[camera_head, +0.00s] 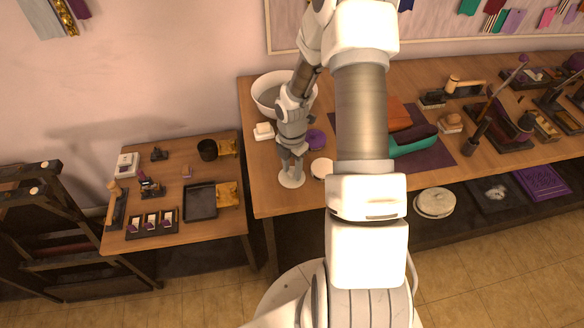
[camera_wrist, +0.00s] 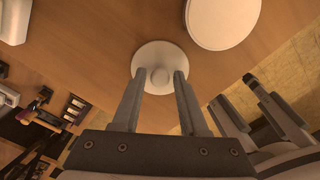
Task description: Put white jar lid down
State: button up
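The white jar lid (camera_wrist: 158,52) is a round disc with a small knob, seen in the wrist view between my fingertips. It also shows in the head view (camera_head: 291,181), near the front left edge of the wooden table (camera_head: 272,198). My gripper (camera_wrist: 163,78) points down at the lid, with one finger on each side of the knob. The fingers appear closed on the knob; the exact contact is hard to see. The lid lies flat, close over or on the tabletop; I cannot tell whether it touches.
A second white round thing (camera_head: 321,168) is close to the right of the lid. A purple round piece (camera_head: 316,139), a white block (camera_head: 264,131) and a white bowl (camera_head: 268,95) stand behind. A lower side table (camera_head: 225,222) is at the left, across a gap.

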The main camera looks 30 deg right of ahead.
aim_at(292, 171)
jog(key=shift+o, duration=0.7)
notch_tip(292, 171, up, 12)
jog(key=p, duration=0.1)
jog(key=shift+r, duration=0.2)
jog(key=shift+r, duration=0.1)
